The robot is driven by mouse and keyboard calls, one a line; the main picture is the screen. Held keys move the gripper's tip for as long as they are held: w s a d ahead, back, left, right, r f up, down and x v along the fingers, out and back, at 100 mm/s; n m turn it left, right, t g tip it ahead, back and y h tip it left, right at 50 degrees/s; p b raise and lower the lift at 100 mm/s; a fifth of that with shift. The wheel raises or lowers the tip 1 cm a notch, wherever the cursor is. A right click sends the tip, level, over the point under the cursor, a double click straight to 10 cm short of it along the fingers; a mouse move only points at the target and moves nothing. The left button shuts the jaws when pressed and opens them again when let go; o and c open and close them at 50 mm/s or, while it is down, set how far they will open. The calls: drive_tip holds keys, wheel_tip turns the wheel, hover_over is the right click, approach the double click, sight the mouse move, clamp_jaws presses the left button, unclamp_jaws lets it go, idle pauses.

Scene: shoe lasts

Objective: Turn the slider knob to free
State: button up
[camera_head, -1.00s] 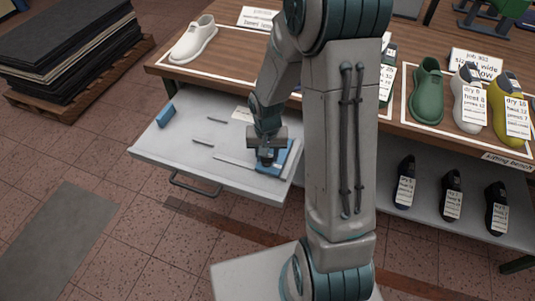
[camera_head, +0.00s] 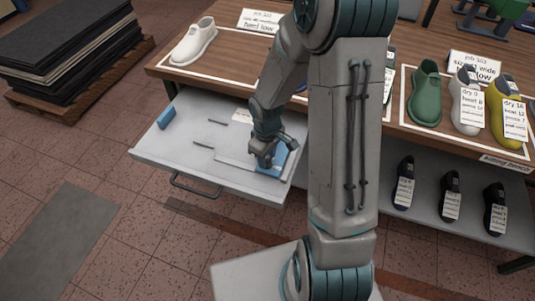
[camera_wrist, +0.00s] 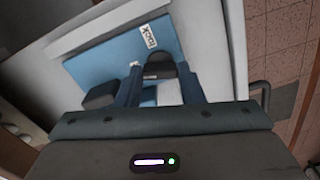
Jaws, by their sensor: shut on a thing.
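In the head view, a blue plate (camera_head: 281,160) lies at the near right corner of the open grey drawer (camera_head: 160,152), partly hidden by my gripper (camera_head: 266,163). In the wrist view, the blue plate (camera_wrist: 108,68) carries a white label (camera_wrist: 149,37) that reads "lock". A dark knob (camera_wrist: 160,68) stands on the plate below that label. My gripper (camera_wrist: 160,85) is shut on the knob, with a finger on either side. No "free" mark can be made out, and part of the plate is hidden behind my fingers.
A small blue block (camera_head: 166,116) and thin dark bars (camera_head: 203,144) lie in the drawer. The wooden bench (camera_head: 235,70) behind holds a white shoe form (camera_head: 194,41), with green (camera_head: 426,91) and yellow (camera_head: 508,105) ones at right. Dark forms (camera_head: 404,181) stand on the lower shelf.

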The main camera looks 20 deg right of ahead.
sight(267, 159)
drive_tip(key=shift+n+p, duration=0.45)
drive_tip(key=shift+n, duration=1.15)
drive_tip(key=o, duration=1)
drive_tip(key=shift+r, duration=0.15)
wheel_tip(267, 159, up, 14)
drive_tip(key=shift+s+f+p, duration=0.1)
drive_tip(key=shift+f+p, duration=0.1)
drive_tip(key=shift+p, duration=0.55)
